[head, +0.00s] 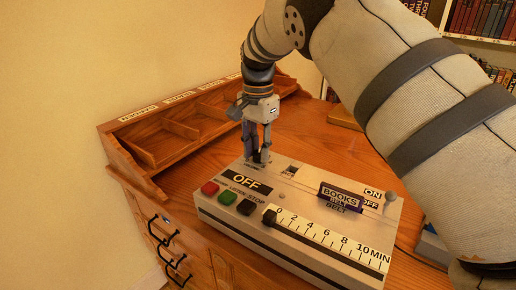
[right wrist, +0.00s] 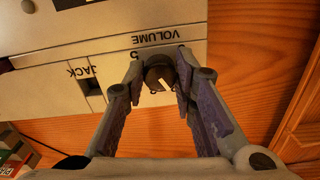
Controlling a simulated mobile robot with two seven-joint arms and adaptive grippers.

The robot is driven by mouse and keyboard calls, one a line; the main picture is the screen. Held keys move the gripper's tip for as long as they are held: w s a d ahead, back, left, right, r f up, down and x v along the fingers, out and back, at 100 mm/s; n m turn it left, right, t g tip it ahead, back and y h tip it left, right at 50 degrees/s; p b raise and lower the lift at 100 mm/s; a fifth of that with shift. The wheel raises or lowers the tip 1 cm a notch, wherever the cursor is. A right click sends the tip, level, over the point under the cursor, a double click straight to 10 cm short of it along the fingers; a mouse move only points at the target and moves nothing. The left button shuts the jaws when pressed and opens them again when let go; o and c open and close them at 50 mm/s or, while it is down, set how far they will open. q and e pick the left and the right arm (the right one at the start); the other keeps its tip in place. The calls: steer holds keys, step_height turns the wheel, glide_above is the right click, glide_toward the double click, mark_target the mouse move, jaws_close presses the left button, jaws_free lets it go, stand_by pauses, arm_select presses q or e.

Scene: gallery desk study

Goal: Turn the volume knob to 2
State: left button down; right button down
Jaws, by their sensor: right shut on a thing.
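The volume knob (right wrist: 157,70) is a small dark round knob with a white pointer mark, seen in the right wrist view beside the upside-down word VOLUME. A digit that looks like 5 shows by the knob; other scale digits are hidden or too small to read. My right gripper (right wrist: 160,80) is shut on the knob, with one finger on each side. In the head view my right gripper (head: 257,160) points down at the back left of the cream control box (head: 310,187), and its fingers mostly hide the knob. My left gripper is not in view.
The box carries red (head: 210,188), green (head: 228,197) and black (head: 246,207) buttons, a slider scale (head: 330,238), a BOOKS BELT sign (head: 341,198) and a toggle switch (head: 390,197). A JACK socket (right wrist: 92,92) is near the knob. A wooden sorter (head: 180,130) stands behind.

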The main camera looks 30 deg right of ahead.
mark_target(258, 153)
steer(key=shift+m, duration=0.3)
steer(key=c, duration=1.3)
jaws_free()
step_height(258, 153, up, 12)
steer(key=shift+f, duration=0.1)
